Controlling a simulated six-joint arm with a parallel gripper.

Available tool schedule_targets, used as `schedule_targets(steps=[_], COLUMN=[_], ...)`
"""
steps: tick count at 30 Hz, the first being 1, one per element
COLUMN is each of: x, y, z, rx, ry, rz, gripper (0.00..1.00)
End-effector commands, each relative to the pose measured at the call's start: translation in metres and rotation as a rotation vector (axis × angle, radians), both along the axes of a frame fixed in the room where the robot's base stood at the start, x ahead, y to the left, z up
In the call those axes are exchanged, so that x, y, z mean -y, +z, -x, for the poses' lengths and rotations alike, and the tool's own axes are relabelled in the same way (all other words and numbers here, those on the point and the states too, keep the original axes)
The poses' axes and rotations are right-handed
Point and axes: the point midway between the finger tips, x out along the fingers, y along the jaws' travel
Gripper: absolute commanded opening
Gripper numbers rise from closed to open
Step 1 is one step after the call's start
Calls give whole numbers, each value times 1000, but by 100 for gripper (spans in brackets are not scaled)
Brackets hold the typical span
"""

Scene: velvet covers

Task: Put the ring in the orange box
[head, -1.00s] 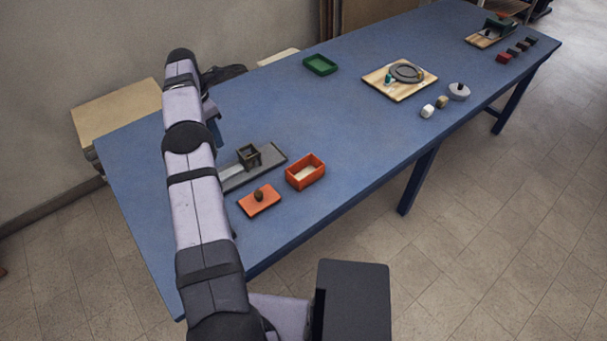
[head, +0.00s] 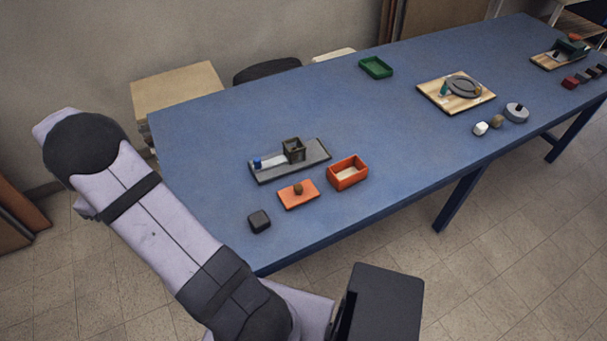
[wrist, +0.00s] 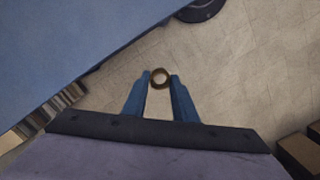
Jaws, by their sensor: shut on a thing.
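In the wrist view my gripper (wrist: 160,80) is shut on a small brown ring (wrist: 160,85), held between the blue fingertips. The floor lies below them, outside the table edge. My gripper is out of frame in the head view; only my arm shows there, at the left. The open orange box (head: 347,176) stands near the table's front edge with a pale inside, and it looks empty. An orange lid (head: 298,197) with a brown knob lies flat on the table, just left of the box.
A grey tray (head: 318,163) holds a dark open cube and a small blue item behind the lid. A black block (head: 259,221) sits near the front left. A green tray (head: 376,67) and a wooden board (head: 431,95) lie farther back. Table between is clear.

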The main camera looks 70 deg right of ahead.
Motion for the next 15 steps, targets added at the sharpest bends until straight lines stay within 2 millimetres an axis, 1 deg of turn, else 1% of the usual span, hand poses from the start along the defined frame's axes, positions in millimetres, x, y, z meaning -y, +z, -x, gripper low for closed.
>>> schedule_targets(steps=[1, 3, 5, 8, 11, 14, 15], x=[-15, -28, -34, -31, -14, 18, 35], y=[-1, -2, -4, -6, -7, -7, -7], z=[5, 13, 18, 27, 33, 41, 44], rx=[-2, -4, -5, -8, -8, -8, -8], ry=[-59, -171, -276, -473, -702, -967, -1080], rz=[0, 0, 1, 3, 4, 3, 4], gripper=[1, 1, 1, 1, 1, 1, 1])
